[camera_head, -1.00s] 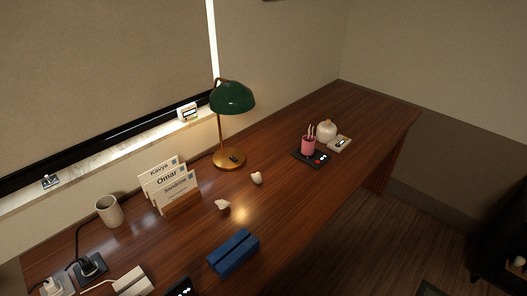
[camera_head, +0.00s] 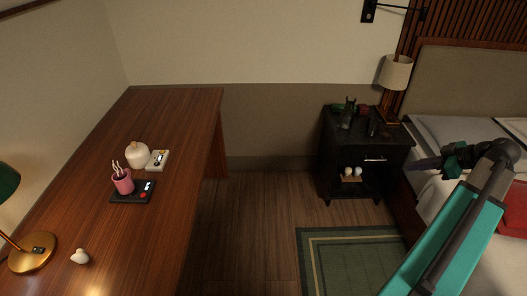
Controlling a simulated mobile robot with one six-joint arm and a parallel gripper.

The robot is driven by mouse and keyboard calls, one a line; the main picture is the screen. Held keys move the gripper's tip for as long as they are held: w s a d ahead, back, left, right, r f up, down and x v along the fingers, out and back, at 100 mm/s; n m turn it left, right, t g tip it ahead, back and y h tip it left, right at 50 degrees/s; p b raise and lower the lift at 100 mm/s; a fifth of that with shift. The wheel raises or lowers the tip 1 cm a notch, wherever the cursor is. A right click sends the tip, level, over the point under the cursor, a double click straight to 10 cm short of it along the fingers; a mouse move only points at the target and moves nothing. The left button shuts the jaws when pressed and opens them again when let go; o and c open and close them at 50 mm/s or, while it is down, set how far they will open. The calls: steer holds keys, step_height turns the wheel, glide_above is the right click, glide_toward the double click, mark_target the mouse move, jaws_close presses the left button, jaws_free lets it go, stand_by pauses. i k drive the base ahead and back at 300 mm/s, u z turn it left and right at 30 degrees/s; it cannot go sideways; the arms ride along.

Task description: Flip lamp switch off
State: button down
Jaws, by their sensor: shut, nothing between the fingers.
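A desk lamp with a green shade (camera_head: 7,184) and a round brass base (camera_head: 33,254) stands at the left edge, partly cut off. A small dark switch (camera_head: 38,251) sits on its base; I cannot tell its position. A second lamp (camera_head: 395,72) with a beige shade stands on the dark nightstand; I see no switch on it. A white block with a small switch-like part (camera_head: 157,160) lies on the desk; I cannot tell what it belongs to. My gripper (camera_head: 413,165) is at the right, shut and empty, in front of the bed and nightstand in the picture, far from the desk lamp.
The wooden desk (camera_head: 178,115) holds a pink cup (camera_head: 123,183) on a dark pad (camera_head: 141,195), a round cream jar (camera_head: 137,154) and a white pebble-like piece (camera_head: 80,256). The nightstand (camera_head: 367,145) carries several small items. The floor between desk and green rug (camera_head: 345,262) is clear.

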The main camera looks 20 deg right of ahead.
mark_target(36, 249)
steer(key=i, duration=2.05)
steer(key=z, duration=0.4)
steer(key=k, duration=0.2)
steer(key=u, duration=3.4)
